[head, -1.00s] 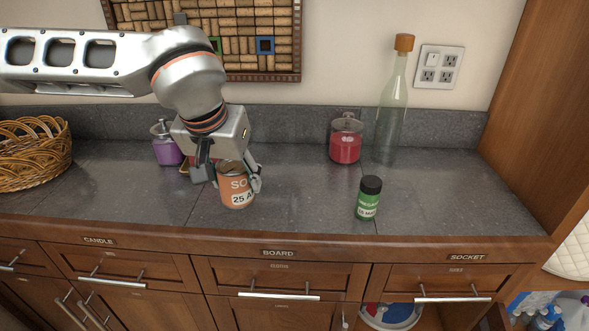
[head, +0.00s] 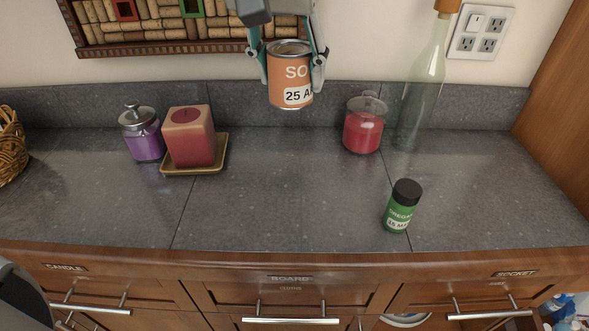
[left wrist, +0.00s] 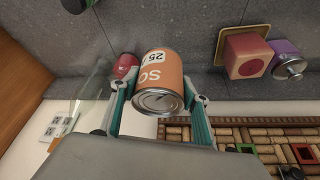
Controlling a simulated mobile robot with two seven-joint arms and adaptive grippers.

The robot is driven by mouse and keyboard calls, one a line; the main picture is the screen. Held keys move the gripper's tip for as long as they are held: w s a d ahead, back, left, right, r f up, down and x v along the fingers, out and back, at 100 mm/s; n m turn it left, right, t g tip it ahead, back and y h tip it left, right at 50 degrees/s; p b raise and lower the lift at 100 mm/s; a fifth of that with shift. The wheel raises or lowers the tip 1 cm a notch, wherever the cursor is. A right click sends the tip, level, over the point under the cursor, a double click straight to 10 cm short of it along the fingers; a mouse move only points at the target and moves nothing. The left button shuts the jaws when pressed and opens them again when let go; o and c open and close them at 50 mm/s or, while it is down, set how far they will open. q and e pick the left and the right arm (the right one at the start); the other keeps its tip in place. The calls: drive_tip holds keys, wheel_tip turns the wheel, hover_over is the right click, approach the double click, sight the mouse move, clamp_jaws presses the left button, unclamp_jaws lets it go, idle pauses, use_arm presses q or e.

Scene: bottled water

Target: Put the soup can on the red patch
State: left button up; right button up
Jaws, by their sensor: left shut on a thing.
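The soup can (head: 291,72) is orange with a white label and a metal rim. My left gripper (head: 291,84) is shut on it, one finger on each side, and holds it upright in the air in front of the back wall, clear of the counter. In the left wrist view the can (left wrist: 162,72) sits between the fingers of my left gripper (left wrist: 158,100). I see no flat red patch on the counter; a small red square (head: 125,9) shows on the cork board. My right gripper is not in view.
On the grey counter (head: 270,200) stand a purple jar (head: 142,134), a square red candle (head: 189,140) on a tray, a red candle jar (head: 364,127), a glass bottle (head: 419,100) and a green oregano jar (head: 403,207). A basket (head: 10,145) is at left. The middle front is clear.

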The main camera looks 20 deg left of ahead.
use_arm(q)
wheel_tip(320, 180, down, 19)
drive_tip(key=b, duration=0.4)
drive_tip(key=shift+f, duration=0.5)
drive_tip(key=shift+r, duration=0.15)
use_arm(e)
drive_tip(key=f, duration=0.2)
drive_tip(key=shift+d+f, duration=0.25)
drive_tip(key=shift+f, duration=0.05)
use_arm(q)
drive_tip(key=o, duration=1.3)
drive_tip(key=shift+f, duration=0.2)
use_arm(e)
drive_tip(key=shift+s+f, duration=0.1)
use_arm(q)
drive_tip(key=shift+r, duration=0.1)
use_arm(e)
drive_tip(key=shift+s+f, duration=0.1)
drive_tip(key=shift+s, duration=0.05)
